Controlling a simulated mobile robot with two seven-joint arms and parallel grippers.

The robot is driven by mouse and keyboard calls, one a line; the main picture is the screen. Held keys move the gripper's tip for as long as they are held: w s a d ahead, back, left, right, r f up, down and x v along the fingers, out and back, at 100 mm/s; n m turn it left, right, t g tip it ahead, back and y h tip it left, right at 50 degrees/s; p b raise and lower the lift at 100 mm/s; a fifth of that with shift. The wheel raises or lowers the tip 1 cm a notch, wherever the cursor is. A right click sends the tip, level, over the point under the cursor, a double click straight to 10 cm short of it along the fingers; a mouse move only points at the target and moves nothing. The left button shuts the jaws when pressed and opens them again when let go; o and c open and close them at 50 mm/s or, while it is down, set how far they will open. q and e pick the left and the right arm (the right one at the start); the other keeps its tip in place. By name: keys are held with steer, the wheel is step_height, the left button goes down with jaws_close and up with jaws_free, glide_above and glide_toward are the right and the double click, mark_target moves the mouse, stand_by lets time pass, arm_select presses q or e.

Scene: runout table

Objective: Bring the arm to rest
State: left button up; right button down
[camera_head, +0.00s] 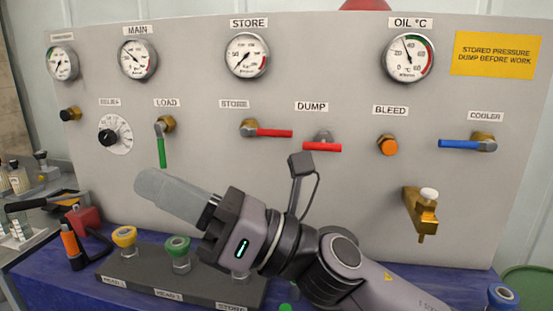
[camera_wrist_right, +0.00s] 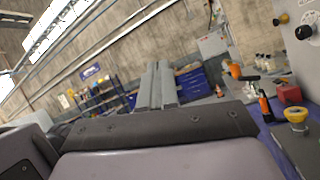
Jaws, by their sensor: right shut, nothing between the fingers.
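My right gripper (camera_head: 172,195) reaches in from the lower right in the head view and points left, in front of the grey panel (camera_head: 300,185). Its fingers are shut together with nothing between them. The shut fingers also show in the right wrist view (camera_wrist_right: 158,86), pointing away over the room. The gripper is above the block (camera_head: 130,268) with the yellow knob (camera_head: 124,237) and green knob (camera_head: 177,247), apart from both. My right forearm hides part of the block and the lower panel. My left gripper is in neither view.
The panel carries gauges, a green-handled LOAD valve (camera_head: 161,150), red STORE (camera_head: 273,133) and DUMP (camera_head: 322,147) handles, a blue COOLER handle (camera_head: 460,144) and a brass tap (camera_head: 421,213).

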steer(key=w+d+f+m+t+h, duration=0.3)
steer(key=w+d+m+t+h, duration=0.15)
steer(key=m+t, duration=0.5)
steer(key=w+d+f+m+t+h, duration=0.3)
steer(key=d+m+t, duration=0.25)
steer(key=m, duration=0.65)
steer(key=w+d+f+m+h, duration=0.1)
steer(key=d+f+m+h, duration=0.95)
steer(key=f+m, duration=0.35)
steer(key=s+d+f+m+g+h, duration=0.2)
steer(key=s+d+f+m+g, duration=0.25)
steer(key=f, duration=0.35)
steer(key=s+d+f+m+g+h, duration=0.25)
steer(key=s+d+f, duration=0.2)
steer(key=f, duration=0.35)
steer(key=s+d+f+m+g, duration=0.2)
steer(key=s+f+m+g, duration=0.1)
steer(key=s, duration=0.4)
steer(key=s+d+f+m+g, duration=0.2)
steer(key=s+d+f+g, duration=0.15)
steer(key=s, duration=0.45)
steer(key=w+a+f+t+y, duration=0.1)
steer(key=w+a+f+t, duration=0.2)
steer(key=w+f+t, duration=0.3)
steer(key=shift+w+a+f+t, duration=0.2)
steer(key=shift+f+t, duration=0.25)
steer(key=shift+f, duration=1.35)
